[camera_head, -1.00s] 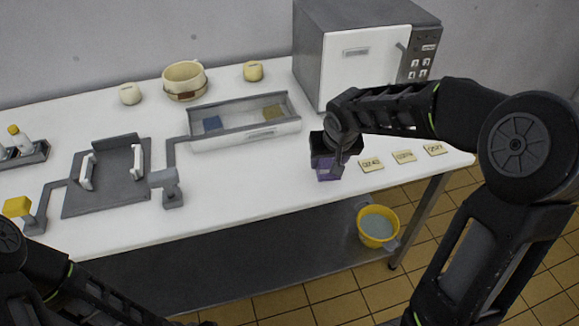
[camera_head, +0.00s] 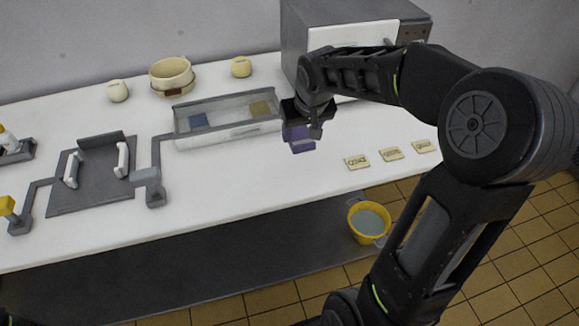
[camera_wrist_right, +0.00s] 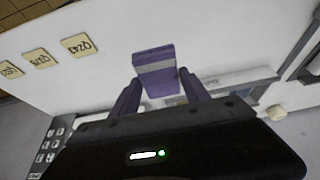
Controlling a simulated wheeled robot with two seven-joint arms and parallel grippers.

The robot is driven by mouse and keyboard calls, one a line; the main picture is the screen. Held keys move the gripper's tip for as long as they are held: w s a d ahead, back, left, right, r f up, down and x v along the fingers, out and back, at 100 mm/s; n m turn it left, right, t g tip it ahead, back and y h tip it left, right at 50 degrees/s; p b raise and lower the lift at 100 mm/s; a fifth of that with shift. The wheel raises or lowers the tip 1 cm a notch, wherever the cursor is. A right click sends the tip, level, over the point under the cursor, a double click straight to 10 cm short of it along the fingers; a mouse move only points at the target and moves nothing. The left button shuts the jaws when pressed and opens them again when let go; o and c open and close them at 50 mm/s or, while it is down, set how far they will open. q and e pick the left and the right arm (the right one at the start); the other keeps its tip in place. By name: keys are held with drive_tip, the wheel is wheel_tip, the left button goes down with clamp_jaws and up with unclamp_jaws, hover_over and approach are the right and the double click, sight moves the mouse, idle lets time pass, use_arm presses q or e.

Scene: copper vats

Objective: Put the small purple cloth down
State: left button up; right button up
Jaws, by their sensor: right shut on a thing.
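The small purple cloth (camera_head: 301,146) hangs below my right gripper (camera_head: 308,124), which is shut on it. They are just right of the long tray's right end, over the white table. In the right wrist view the cloth (camera_wrist_right: 154,70) shows as a folded purple block with a pale band, between the fingertips of my right gripper (camera_wrist_right: 158,88). Whether the cloth touches the table is hard to tell. The shallow tray (camera_head: 232,133) holds a blue cloth (camera_head: 197,120) at left and a yellowish cloth (camera_head: 261,108) at right. My left gripper is not in view.
Several labelled tags, one here (camera_head: 357,161), lie right of the cloth. A large grey appliance (camera_head: 300,40) stands behind my right arm. A pot (camera_head: 172,76) and round pale objects stand along the back. A yellow bucket (camera_head: 369,222) is below the table edge. The table front is clear.

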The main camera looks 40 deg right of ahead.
wheel_tip(320, 180, down, 6)
idle(0.4)
drive_tip(key=shift+f, duration=1.9)
drive_tip(key=shift+f+b, duration=0.2)
drive_tip(key=shift+b, duration=0.1)
drive_tip(key=o, duration=1.3)
drive_tip(key=shift+r, duration=0.1)
drive_tip(key=shift+o, duration=0.2)
drive_tip(key=shift+r, duration=0.1)
